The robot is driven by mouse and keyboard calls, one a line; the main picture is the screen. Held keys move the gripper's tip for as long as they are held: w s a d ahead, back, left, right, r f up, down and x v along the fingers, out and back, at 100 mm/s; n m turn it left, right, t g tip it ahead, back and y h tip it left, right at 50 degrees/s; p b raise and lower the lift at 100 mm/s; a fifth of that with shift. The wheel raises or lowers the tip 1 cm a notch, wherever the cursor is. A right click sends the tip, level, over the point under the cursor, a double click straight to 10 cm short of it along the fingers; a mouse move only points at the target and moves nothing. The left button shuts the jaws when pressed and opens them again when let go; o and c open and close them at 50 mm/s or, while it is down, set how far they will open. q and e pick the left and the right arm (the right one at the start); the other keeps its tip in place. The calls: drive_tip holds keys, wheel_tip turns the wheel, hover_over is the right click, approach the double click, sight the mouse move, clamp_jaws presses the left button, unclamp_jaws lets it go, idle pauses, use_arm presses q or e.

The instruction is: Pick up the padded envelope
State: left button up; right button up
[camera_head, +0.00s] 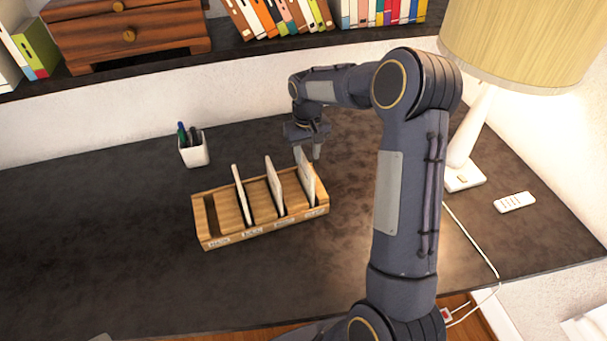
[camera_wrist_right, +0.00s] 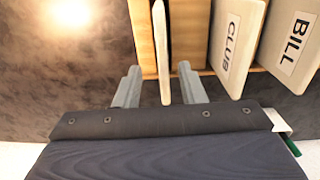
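A wooden sorter (camera_head: 262,230) with labelled slots stands on the dark desk. Three pale flat pieces stand upright in it: a left one (camera_head: 241,195), a middle one (camera_head: 274,187) and a right one (camera_head: 305,180). In the right wrist view, two read "CLUB" (camera_wrist_right: 237,40) and "BILL" (camera_wrist_right: 296,40). The third (camera_wrist_right: 162,40) is seen edge-on, its label hidden; I cannot tell which is the padded envelope. My right gripper (camera_head: 308,156) is at the far end of the right piece. In the wrist view its open fingers (camera_wrist_right: 158,70) straddle that piece, with gaps on both sides. My left gripper is out of view.
A white pen cup (camera_head: 194,153) stands behind the sorter at left. A lamp (camera_head: 468,150) and a white remote (camera_head: 515,202) are at the right. A shelf (camera_head: 235,52) with books and a wooden drawer box (camera_head: 130,35) runs along the back. The desk's left side is clear.

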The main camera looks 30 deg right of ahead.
sight(306, 172)
wheel_tip(306, 172, down, 2)
drive_tip(key=shift+a+f+b, duration=0.15)
drive_tip(key=shift+f+b, duration=0.05)
drive_tip(key=shift+b, duration=0.4)
drive_tip(key=f+b, duration=0.2)
drive_tip(key=f, duration=0.1)
drive_tip(key=f+b, duration=0.1)
drive_tip(key=shift+s+a+f, duration=0.1)
drive_tip(key=shift+s+f, duration=0.15)
drive_tip(key=shift+f, duration=0.15)
drive_tip(key=shift+r, duration=0.1)
clamp_jaws()
